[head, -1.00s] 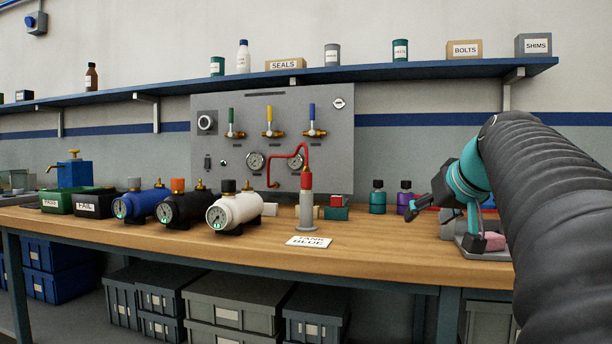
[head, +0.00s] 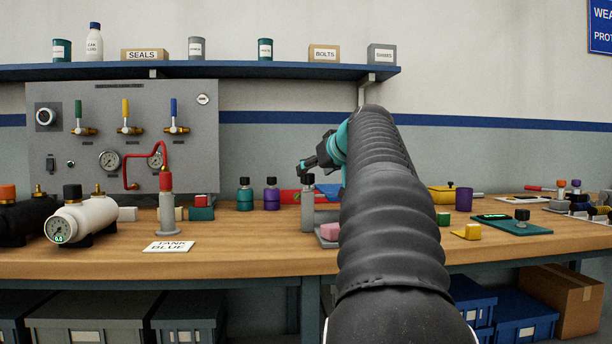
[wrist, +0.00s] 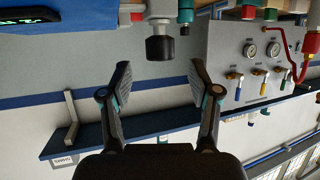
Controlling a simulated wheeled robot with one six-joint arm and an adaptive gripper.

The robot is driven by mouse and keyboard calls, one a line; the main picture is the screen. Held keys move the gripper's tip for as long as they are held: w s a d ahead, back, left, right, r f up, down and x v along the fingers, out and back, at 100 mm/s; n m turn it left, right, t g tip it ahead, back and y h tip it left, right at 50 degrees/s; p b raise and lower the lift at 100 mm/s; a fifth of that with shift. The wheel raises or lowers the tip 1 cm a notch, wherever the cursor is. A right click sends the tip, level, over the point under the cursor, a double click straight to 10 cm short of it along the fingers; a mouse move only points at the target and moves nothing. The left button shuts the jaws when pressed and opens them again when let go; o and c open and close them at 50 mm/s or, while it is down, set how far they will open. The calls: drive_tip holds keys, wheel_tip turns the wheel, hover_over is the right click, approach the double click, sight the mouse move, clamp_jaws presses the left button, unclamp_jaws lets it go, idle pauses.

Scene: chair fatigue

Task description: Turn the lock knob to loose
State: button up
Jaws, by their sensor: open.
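My gripper (head: 318,162) is at the end of my arm, above the bench and close to a grey post with a black knob (head: 307,188). In the wrist view, which is upside down, my gripper (wrist: 159,72) is open and empty. Its two fingers are spread apart. The black knob (wrist: 160,47) shows beyond the fingertips, roughly centred between them and not touching them. I cannot read any lock or loose marking on it. My arm hides part of the bench behind it.
The wooden bench (head: 230,262) holds a white tank (head: 88,218), a grey post with a red top (head: 166,205), and teal and purple bottles (head: 271,195). A pink block (head: 331,231) lies near the post. A wall panel (head: 60,110) and shelf (head: 270,71) stand behind.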

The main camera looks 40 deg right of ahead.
sight(310, 174)
drive_tip(key=shift+x, duration=2.6)
drive_tip(key=shift+r, duration=0.1)
drive_tip(key=c, duration=1.2)
